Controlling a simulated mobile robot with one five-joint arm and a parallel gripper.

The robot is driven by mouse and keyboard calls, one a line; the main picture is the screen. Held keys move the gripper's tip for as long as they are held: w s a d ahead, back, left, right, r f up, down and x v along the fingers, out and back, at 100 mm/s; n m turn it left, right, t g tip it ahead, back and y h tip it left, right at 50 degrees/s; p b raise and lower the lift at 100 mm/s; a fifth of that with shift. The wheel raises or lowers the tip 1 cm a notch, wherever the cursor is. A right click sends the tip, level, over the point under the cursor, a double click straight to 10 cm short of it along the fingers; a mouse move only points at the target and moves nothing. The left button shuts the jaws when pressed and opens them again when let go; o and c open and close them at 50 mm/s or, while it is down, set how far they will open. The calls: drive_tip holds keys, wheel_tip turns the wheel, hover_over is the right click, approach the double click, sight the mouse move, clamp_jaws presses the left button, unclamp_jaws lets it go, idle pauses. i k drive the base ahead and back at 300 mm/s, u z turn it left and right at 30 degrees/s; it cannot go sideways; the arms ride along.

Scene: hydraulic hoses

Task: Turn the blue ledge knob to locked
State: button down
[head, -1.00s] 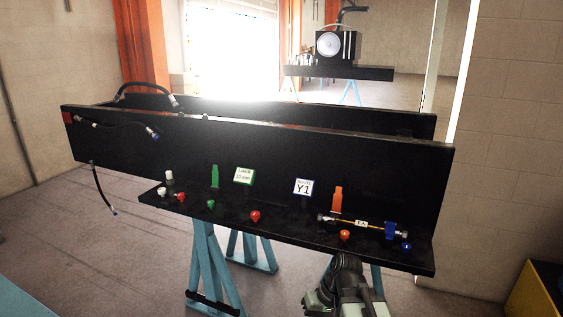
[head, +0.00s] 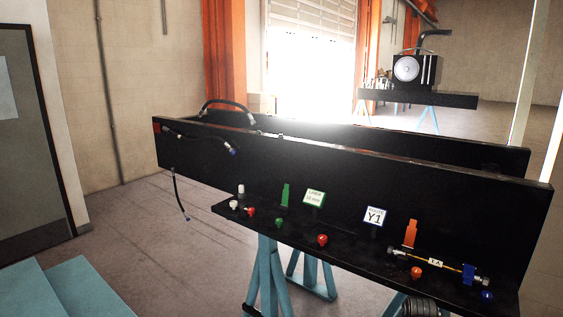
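The blue knob (head: 487,296) is small and round and sits on the black ledge (head: 345,255) near its right end. It stands in front of and to the right of a blue block (head: 468,274) on the hose assembly. Its locked or unlocked setting is too small to read.
An orange knob (head: 416,272) stands left of the blue one, below a short hose labelled on a tag (head: 435,262). Red (head: 322,240) and green (head: 280,223) knobs sit further left. A black upright panel (head: 340,180) backs the ledge. Blue trestles (head: 268,280) support it.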

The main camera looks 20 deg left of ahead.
sight(487, 297)
drive_tip(key=u, duration=2.25)
drive_tip(key=k, duration=0.95)
drive_tip(key=z, duration=1.15)
drive_tip(key=i, duration=0.5)
drive_tip(key=u, duration=0.05)
